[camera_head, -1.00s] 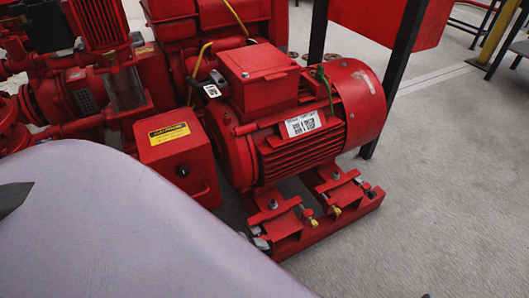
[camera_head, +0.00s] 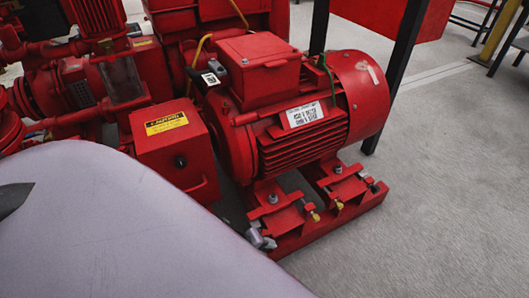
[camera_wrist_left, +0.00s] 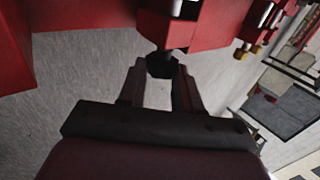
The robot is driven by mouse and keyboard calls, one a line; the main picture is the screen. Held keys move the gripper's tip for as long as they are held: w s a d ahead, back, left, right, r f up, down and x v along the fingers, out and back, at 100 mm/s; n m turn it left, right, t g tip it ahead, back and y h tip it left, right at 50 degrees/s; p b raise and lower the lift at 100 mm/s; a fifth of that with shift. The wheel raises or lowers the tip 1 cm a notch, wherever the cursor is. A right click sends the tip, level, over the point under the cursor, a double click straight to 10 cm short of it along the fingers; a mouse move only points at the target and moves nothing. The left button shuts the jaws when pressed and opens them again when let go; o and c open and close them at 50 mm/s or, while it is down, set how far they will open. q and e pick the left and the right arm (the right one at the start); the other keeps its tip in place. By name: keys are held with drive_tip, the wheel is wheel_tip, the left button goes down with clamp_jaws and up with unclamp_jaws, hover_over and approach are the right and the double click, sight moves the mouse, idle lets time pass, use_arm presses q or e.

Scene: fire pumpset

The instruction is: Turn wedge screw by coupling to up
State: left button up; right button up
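The red motor (camera_head: 290,115) stands on a red base frame (camera_head: 320,222). A grey screw (camera_head: 264,241) shows at the frame's left end, at the edge of my grey-lavender arm. In the left wrist view, a dark hex screw head (camera_wrist_left: 160,66) sticks out below a red block (camera_wrist_left: 180,30). My left gripper (camera_wrist_left: 159,76) has its two fingers apart, one on each side of this head at their tips. I cannot tell whether they touch it. In the head view my arm hides most of the gripper. My right gripper is not in view.
A red box with a yellow label (camera_head: 168,150) stands left of the motor. Brass screws (camera_head: 313,215) sit along the frame's front, right of the grey screw. Pump parts and pipes crowd the left. Grey floor (camera_head: 440,200) is clear at the right.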

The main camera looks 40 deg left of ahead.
use_arm(q)
drive_tip(key=shift+r, duration=0.1)
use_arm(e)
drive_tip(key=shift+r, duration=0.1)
use_arm(q)
drive_tip(key=shift+w+r+g+p, duration=0.1)
drive_tip(key=shift+g+p, duration=0.2)
drive_tip(key=shift+p, duration=0.05)
drive_tip(key=shift+w+r+g+y+p, duration=0.15)
drive_tip(key=shift+g+y+p, duration=0.15)
drive_tip(key=shift+g+p, duration=0.15)
drive_tip(key=shift+w+d+g+y+p, duration=0.15)
drive_tip(key=shift+g+y+p, duration=0.25)
drive_tip(key=shift+g, duration=0.55)
drive_tip(key=g+y, duration=0.1)
drive_tip(key=g, duration=0.2)
drive_tip(key=shift+w+d+b, duration=0.1)
drive_tip(key=shift+w+b, duration=0.05)
drive_tip(key=shift+b, duration=0.2)
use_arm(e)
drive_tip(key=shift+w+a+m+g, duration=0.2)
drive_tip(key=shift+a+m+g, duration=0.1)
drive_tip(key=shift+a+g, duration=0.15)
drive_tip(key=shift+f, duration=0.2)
